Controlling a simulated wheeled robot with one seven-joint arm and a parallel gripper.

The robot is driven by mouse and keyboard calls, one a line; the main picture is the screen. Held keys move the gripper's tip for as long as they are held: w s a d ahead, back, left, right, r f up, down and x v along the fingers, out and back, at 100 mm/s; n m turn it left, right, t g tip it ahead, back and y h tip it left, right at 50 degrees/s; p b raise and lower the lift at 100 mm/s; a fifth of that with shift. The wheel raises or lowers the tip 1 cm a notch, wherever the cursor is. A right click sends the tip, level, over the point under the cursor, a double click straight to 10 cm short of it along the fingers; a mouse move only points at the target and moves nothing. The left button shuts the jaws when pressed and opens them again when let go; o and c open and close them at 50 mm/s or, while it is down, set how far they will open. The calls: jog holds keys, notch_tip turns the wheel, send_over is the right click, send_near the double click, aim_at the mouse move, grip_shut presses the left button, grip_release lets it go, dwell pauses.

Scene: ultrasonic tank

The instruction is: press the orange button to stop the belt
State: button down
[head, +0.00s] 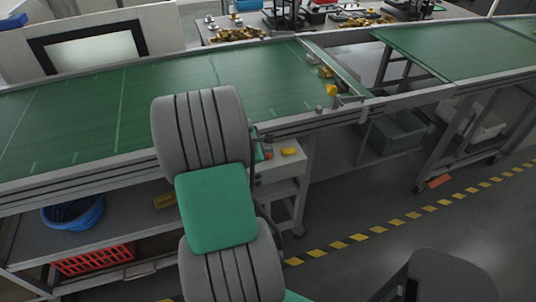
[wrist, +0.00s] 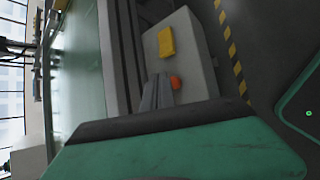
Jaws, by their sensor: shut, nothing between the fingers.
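The orange button (wrist: 175,83) is a small round knob on a pale grey control box (wrist: 192,50). In the wrist view it shows just right of the tips of my gripper (wrist: 157,80), partly behind the fingers. My gripper is shut and empty, its fingers pointing at the box. I cannot tell whether they touch the box or the button. In the head view the orange button (head: 267,154) shows beside my arm, on the box (head: 285,165) below the belt's edge. My arm hides most of the gripper there.
A yellow button (wrist: 166,41) sits on the same box. The green belt (head: 80,110) and its metal side rail run close beside the gripper.

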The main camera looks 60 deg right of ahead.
notch_tip(320, 180, up, 5)
jog(key=p, duration=0.4)
jog(key=shift+r+p, duration=0.1)
jog(key=shift+p, duration=0.2)
dwell(0.5)
